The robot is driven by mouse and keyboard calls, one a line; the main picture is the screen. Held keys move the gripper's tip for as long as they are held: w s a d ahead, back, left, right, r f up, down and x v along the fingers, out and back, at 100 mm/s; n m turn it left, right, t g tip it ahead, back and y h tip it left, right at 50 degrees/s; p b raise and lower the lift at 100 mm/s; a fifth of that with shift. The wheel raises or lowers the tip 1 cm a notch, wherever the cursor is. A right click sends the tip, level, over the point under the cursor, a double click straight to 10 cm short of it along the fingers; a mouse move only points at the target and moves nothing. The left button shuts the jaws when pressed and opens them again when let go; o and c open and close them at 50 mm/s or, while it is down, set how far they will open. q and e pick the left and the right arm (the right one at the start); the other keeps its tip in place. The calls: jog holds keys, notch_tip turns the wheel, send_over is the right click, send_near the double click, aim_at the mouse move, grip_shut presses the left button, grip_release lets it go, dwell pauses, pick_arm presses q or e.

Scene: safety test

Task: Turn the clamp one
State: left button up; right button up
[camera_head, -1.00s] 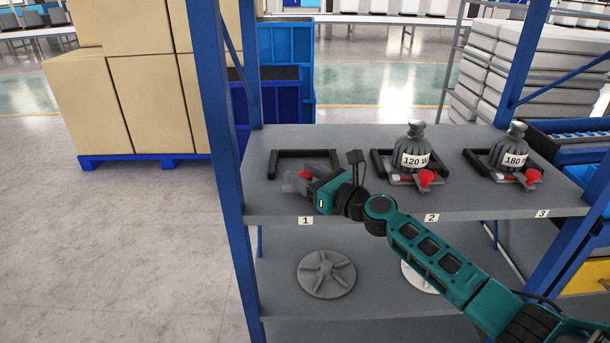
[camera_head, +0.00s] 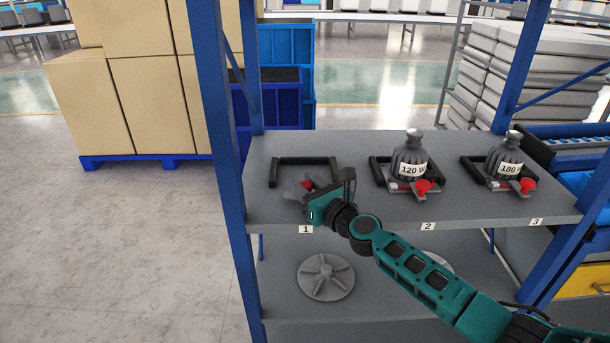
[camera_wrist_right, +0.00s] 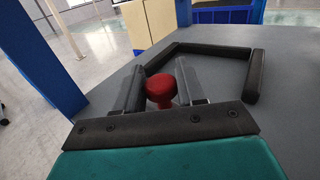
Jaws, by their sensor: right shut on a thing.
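Clamp one is at the left of the shelf, above the label 1 (camera_head: 305,229). Its black frame (camera_head: 303,161) lies behind my gripper, and its red knob (camera_head: 306,184) shows partly. My right gripper (camera_head: 298,187) reaches in from the right, low over the shelf. In the right wrist view the red knob (camera_wrist_right: 160,88) sits between the two grey fingers (camera_wrist_right: 158,80), which are shut on it. The black frame (camera_wrist_right: 215,58) lies ahead and to the right there. The clamp's base is hidden by my gripper. My left gripper is out of view.
Clamps two (camera_head: 423,186) and three (camera_head: 527,184) stand to the right, holding dark weights marked 120 (camera_head: 411,155) and 180 (camera_head: 509,158). A blue post (camera_head: 222,120) rises at the shelf's left. A grey spoked disc (camera_head: 326,278) lies on the lower shelf.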

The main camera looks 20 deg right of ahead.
jog(key=m+h, duration=0.1)
jog(key=h, duration=0.1)
jog(key=shift+a+m+t+h+p, duration=0.1)
jog(key=shift+m+t+h+p, duration=0.2)
jog(key=shift+m+h+p, duration=0.1)
jog(key=shift+c, duration=0.3)
jog(key=m+h, duration=0.2)
jog(key=h, duration=0.2)
jog(key=shift+f+m+b, duration=0.1)
jog(key=shift+m+b, duration=0.2)
jog(key=shift+m, duration=0.1)
jog(key=m+h+b, duration=0.2)
jog(key=h, duration=0.2)
jog(key=shift+m, duration=0.3)
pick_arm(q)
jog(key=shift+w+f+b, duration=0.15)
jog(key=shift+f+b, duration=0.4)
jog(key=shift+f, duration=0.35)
pick_arm(e)
jog(key=shift+m+g+h, duration=0.6)
jog(key=shift+g+h, duration=0.1)
jog(key=shift+h, duration=0.4)
jog(key=shift+r, duration=0.3)
jog(key=o, duration=0.7)
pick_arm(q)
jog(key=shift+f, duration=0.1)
pick_arm(e)
jog(key=shift+o, duration=1.3)
jog(key=shift+f, duration=0.1)
